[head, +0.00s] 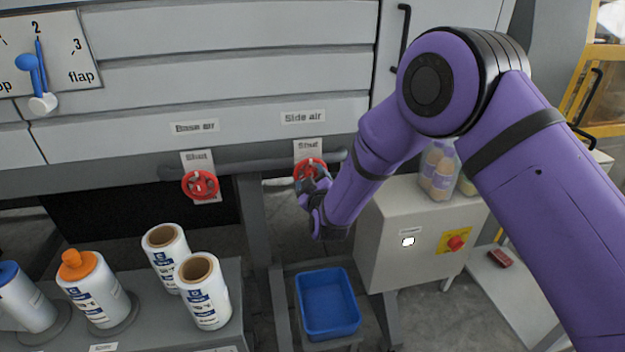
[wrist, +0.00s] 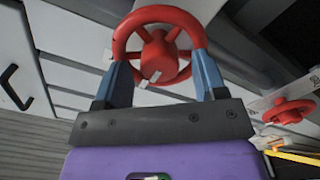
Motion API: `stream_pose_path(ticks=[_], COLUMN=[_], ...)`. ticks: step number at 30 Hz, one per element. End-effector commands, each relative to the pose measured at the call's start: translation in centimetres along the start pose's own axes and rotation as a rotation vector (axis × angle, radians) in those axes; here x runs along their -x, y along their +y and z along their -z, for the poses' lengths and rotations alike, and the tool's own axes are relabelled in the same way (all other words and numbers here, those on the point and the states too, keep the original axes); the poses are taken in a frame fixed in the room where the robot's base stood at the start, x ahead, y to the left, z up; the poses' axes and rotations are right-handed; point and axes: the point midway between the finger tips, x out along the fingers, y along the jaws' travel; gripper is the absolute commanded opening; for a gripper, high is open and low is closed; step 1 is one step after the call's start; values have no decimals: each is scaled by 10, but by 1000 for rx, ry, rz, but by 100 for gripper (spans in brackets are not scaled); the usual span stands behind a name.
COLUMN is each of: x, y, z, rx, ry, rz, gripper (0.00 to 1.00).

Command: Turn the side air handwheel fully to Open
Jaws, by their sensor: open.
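The side air handwheel (head: 309,168) is a red wheel on the machine's front, below the "Side air" label (head: 303,118). A plate reading "Shut" (head: 308,147) shows just above it. In the wrist view the red handwheel (wrist: 158,45) is straight ahead, with a small white mark on its hub. My gripper (head: 306,192) is at the wheel's lower edge. In the wrist view my gripper (wrist: 162,75) has its two fingers apart, one on each side of the wheel's lower rim. I cannot tell whether they touch it.
The base air handwheel (head: 200,185) is to the left, also under a "Shut" plate. A grey bar (head: 240,165) runs behind both wheels. A blue bin (head: 328,303) stands below, and a grey box with a red knob (head: 455,243) is at right. Bottles and rolls (head: 204,291) stand lower left.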

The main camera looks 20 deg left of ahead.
Motion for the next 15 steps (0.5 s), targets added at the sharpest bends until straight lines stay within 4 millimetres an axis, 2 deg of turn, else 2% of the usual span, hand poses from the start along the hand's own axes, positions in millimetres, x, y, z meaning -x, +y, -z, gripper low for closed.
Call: stream_pose_path(ticks=[7,8,13,14,15], x=[-1,-1,-1,-1,-1], y=[0,0,0,0,0], z=[0,0,0,0,0], rx=[0,0,0,0,0], ry=[0,0,0,0,0], rz=[0,0,0,0,0], gripper=[65,60,21,15,16])
